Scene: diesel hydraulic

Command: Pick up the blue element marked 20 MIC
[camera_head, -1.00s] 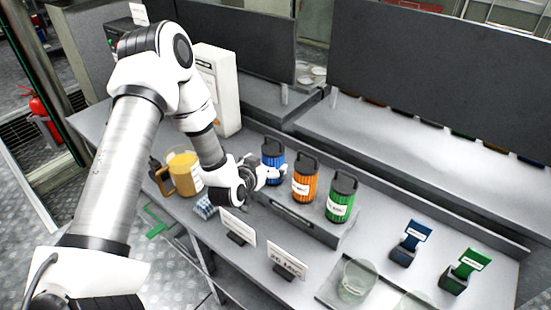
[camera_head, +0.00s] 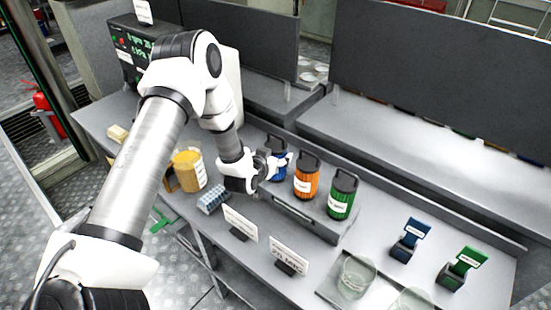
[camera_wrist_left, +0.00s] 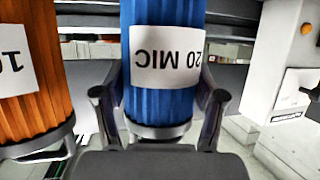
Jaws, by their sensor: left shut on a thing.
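The blue element (camera_head: 277,165) is a ribbed cylinder with a dark cap and handle, at the left end of a row on a grey stand. In the left wrist view the blue element (camera_wrist_left: 160,104) fills the middle, its white 20 MIC label upside down. My left gripper (camera_head: 284,160) is at the blue element, and in the wrist view its fingers (camera_wrist_left: 160,100) lie on both sides of it, shut on it. The orange element (camera_head: 306,178) stands beside it, then the green element (camera_head: 342,194). My right gripper is not in view.
The grey stand (camera_head: 300,222) holds the row. Two white signs (camera_head: 240,222) stand in front. A yellow-filled jug (camera_head: 188,171) and a blue-white item (camera_head: 211,199) are at the left. A glass beaker (camera_head: 356,276) and blue and green holders (camera_head: 408,242) are at the right.

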